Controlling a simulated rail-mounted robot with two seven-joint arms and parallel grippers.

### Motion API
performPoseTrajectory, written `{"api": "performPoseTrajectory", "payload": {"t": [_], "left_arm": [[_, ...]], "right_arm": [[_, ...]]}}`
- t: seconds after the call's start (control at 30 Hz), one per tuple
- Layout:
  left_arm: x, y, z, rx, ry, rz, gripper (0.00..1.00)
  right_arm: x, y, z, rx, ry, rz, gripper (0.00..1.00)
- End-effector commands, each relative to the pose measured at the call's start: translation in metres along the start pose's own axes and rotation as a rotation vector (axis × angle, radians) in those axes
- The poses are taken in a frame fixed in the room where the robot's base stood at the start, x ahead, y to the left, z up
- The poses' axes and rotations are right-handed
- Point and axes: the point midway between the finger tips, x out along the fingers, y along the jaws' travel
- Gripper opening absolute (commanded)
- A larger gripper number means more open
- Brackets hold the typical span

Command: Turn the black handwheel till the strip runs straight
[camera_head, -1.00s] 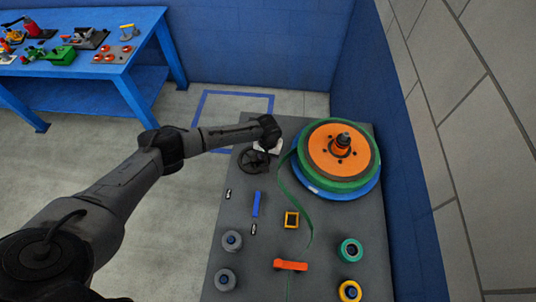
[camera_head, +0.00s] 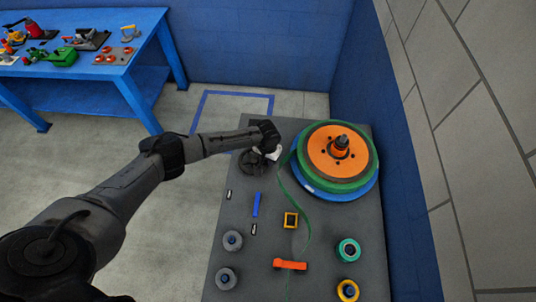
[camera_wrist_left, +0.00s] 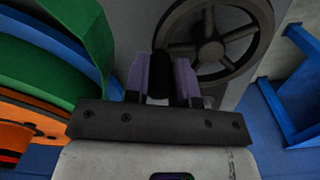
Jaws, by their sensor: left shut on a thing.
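The black handwheel (camera_head: 250,164) is at the top left of the grey panel, partly hidden behind my left gripper (camera_head: 272,154). The wrist view shows its spoked rim (camera_wrist_left: 262,28) close up. There my left gripper (camera_wrist_left: 161,78) is shut on the wheel's black handle (camera_wrist_left: 160,68), held between two purple-grey fingers. The green strip (camera_head: 301,205) leaves the reel (camera_head: 335,153), curves to the right, and runs down to the orange piece (camera_head: 290,264). It is bowed rather than straight. My right gripper is not in view.
A blue wall (camera_head: 375,120) rises close on the right. A blue table (camera_head: 145,25) stands far left.

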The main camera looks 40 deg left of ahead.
Motion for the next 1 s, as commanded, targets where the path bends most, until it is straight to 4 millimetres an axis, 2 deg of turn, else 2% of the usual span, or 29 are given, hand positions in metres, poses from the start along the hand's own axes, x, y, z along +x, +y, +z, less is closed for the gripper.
{"api": "performPoseTrajectory", "payload": {"t": [0.1,0.4,0.7,1.0], "left_arm": [[-0.004,0.002,0.008,0.108,-0.004,0.003,0.01],[-0.004,0.001,0.023,0.383,-0.004,0.003,0.01],[-0.003,-0.003,0.033,0.596,-0.002,0.003,0.00],[-0.002,-0.006,0.038,0.712,-0.001,0.004,0.00]], "right_arm": [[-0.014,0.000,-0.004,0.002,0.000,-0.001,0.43],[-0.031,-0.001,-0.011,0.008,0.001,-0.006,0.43],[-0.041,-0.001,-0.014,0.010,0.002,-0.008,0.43],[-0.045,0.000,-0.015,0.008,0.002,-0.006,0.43]]}}
